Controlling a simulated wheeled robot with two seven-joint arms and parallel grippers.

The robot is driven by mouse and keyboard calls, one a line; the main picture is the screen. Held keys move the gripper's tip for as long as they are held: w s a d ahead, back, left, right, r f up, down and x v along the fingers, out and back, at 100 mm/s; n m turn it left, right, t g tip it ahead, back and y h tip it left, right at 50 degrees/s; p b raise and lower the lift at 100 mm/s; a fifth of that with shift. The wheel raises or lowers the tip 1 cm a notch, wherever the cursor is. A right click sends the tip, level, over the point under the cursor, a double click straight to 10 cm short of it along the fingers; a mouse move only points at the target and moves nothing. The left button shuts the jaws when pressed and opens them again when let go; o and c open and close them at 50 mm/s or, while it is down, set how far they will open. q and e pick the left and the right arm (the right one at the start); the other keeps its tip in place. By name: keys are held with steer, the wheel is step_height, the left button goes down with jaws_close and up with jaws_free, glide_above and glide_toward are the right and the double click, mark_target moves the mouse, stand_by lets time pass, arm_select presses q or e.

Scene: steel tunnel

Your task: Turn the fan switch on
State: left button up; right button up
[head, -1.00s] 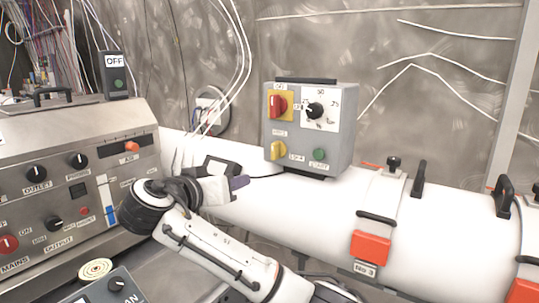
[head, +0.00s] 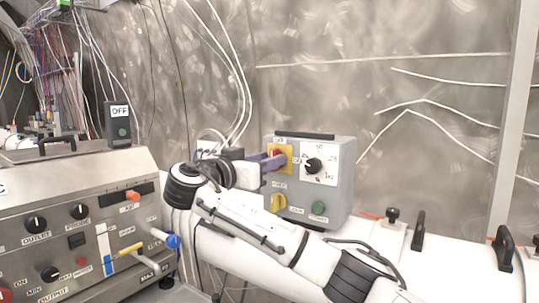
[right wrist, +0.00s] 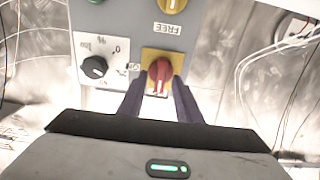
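A grey control box (head: 337,200) stands on the white pipe. It carries a red rotary switch on a yellow plate (head: 288,150), a black dial (head: 313,166), a yellow knob (head: 278,203) and a green button (head: 319,208). I cannot read a fan label on it. My right gripper (head: 275,161) is at the red switch, partly covering it. In the right wrist view the red switch (right wrist: 160,71) sits between the tips of my two purple fingers (right wrist: 158,82). The fingers are apart; contact is not clear. My left gripper is not in view.
A steel console (head: 60,200) with knobs and a yellow lever (head: 130,249) stands at left. A box marked OFF (head: 119,122) is behind it. Cables hang on the wall. Clamps with black handles (head: 418,230) sit on the pipe at right.

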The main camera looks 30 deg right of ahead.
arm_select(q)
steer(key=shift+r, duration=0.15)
arm_select(e)
steer(key=shift+w+d, duration=0.2)
steer(key=shift+d, duration=0.25)
steer(key=shift+c, duration=0.2)
